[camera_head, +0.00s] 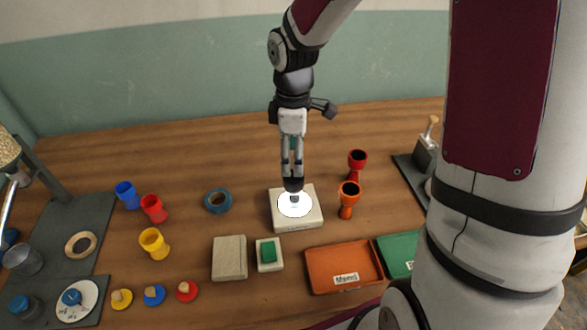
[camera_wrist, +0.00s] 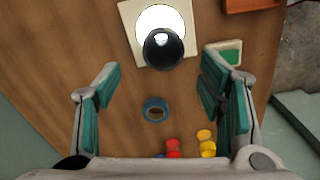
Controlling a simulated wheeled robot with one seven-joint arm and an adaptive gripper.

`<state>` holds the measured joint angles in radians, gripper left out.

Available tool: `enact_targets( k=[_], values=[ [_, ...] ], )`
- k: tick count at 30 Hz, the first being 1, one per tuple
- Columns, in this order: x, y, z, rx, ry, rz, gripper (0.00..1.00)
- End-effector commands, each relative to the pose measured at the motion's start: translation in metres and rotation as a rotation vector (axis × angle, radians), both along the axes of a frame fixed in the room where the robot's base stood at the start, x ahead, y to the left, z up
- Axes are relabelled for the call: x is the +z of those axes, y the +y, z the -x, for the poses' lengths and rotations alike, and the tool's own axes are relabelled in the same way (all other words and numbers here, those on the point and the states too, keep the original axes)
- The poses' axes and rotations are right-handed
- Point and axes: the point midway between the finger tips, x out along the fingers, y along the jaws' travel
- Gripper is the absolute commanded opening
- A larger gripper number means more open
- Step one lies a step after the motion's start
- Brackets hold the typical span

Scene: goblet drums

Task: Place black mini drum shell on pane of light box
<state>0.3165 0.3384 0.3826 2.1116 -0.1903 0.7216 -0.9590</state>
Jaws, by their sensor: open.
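The black mini drum shell (camera_head: 293,185) stands upright, its foot on the bright round pane (camera_head: 295,207) of the light box (camera_head: 312,221). The wrist view shows the shell's dark round mouth (camera_wrist: 163,50) in front of the lit pane (camera_wrist: 160,20), overlapping its lower part. The light box's pale casing (camera_wrist: 132,20) shows around the pane. My gripper (camera_head: 292,174) is directly above the shell and points down. In the wrist view its fingers (camera_wrist: 161,62) are spread wide, with the shell between their tips and clear space on both sides.
Orange (camera_head: 348,199) and dark red (camera_head: 357,164) shells stand right of the light box. A blue ring (camera_head: 217,201) lies to its left. A beige block (camera_head: 229,258), a green pad (camera_head: 268,251) and an orange tray (camera_head: 343,267) are in front. The table behind the box is clear.

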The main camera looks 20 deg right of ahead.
Motion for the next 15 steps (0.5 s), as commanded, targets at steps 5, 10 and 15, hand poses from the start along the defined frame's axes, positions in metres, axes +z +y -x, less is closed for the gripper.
enact_targets(
  k=[5,10,15],
  values=[
    [0.028,0.000,-0.001,0.000,-0.003,0.000,0.63],
    [0.040,0.000,0.001,-0.007,-0.004,0.002,0.63],
    [0.065,-0.002,0.016,-0.097,-0.040,0.032,0.63]
  ],
)
